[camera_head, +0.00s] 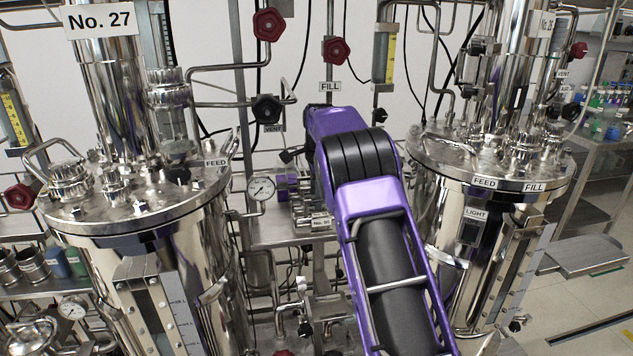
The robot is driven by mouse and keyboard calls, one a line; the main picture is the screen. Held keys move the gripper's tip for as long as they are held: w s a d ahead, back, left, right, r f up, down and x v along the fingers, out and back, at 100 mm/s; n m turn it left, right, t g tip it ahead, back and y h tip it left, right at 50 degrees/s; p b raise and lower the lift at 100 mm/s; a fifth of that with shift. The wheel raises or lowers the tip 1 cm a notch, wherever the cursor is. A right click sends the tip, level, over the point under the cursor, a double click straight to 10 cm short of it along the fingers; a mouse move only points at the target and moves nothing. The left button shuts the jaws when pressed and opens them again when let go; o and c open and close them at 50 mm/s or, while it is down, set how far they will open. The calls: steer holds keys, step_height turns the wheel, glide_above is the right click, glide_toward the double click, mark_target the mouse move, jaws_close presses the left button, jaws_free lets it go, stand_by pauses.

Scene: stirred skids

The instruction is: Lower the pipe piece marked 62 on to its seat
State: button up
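I cannot make out a pipe piece marked 62 or its seat in the head view. My purple and black arm (385,250) rises from the bottom edge and bends at the top, between two steel vessels. My gripper cannot be made out; the far end of the arm is hidden behind its own links. Small purple parts (287,186) show left of the arm, above a steel shelf (272,234) with small metal fittings.
A steel vessel (190,275) marked No. 27 stands left, another vessel (450,225) right, both with crowded lids. Red valve knobs (336,49), a gauge (262,188) and thin pipes line the back. Open floor (565,300) shows at the lower right.

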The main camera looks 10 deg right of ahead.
steer(key=shift+w+f, duration=0.15)
steer(key=shift+f, duration=0.65)
steer(key=shift+w+f, duration=0.15)
steer(key=shift+f, duration=0.6)
jaws_close()
steer(key=shift+r+p, duration=0.7)
stand_by(0.7)
steer(key=shift+r+p, duration=1.4)
steer(key=shift+r, duration=1.6)
